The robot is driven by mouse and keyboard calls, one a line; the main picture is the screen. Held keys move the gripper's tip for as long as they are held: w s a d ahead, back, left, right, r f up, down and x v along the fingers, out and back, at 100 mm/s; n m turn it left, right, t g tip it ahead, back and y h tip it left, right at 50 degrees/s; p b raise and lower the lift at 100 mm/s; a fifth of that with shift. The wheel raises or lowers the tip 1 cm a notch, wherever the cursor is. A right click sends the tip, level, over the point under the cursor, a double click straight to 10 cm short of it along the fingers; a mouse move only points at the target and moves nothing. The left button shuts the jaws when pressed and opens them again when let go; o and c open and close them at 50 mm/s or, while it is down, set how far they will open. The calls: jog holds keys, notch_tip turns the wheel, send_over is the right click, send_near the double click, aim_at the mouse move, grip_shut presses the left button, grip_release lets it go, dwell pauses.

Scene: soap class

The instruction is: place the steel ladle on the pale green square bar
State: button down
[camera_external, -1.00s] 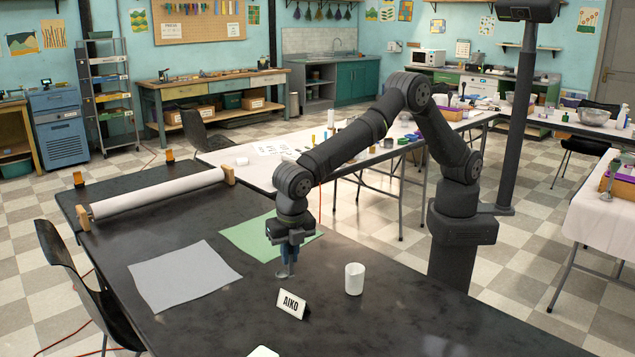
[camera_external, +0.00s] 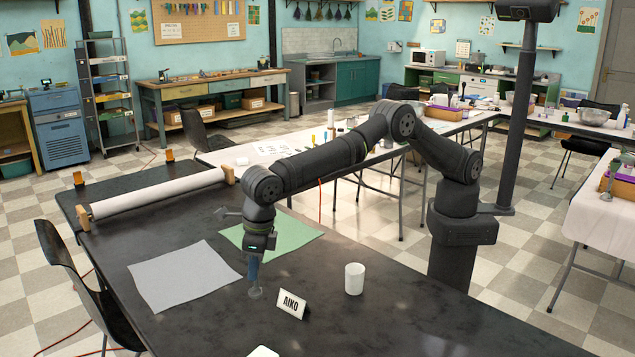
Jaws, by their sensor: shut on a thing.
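My gripper (camera_external: 254,274) points down over the dark table, between the grey sheet and the name card. It is shut on a small silver piece, the steel ladle (camera_external: 256,292), which shows just below the fingertips. Most of the ladle is hidden or too small to make out, and I cannot tell whether it touches the table. A flat pale green square sheet (camera_external: 290,236) lies on the table behind and to the right of the gripper. I cannot make out a separate pale green bar; the arm covers part of that sheet.
A grey sheet (camera_external: 180,277) lies left of the gripper. A name card reading AIKO (camera_external: 292,303) stands close on its right, with a white cup (camera_external: 354,279) beyond. A white roll (camera_external: 158,192) lies at the back left. The table's front right is clear.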

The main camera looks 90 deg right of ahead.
jog(key=shift+s+a+f, duration=0.35)
jog(key=shift+a+f, duration=1.3)
jog(key=shift+f, duration=0.05)
jog(key=shift+s+a+f, duration=0.35)
jog(key=shift+a+f, duration=1.3)
jog(key=shift+s+a+f, duration=0.35)
jog(key=shift+a+f, duration=1.3)
jog(key=shift+f, duration=0.05)
jog(key=c, duration=1.8)
grip_release()
jog(key=shift+f, duration=0.15)
jog(key=shift+c, duration=0.2)
jog(key=o, duration=0.4)
jog(key=r, duration=0.4)
jog(key=s+r, duration=0.1)
jog(key=r, duration=0.7)
jog(key=shift+s+r, duration=0.1)
jog(key=shift+s, duration=0.3)
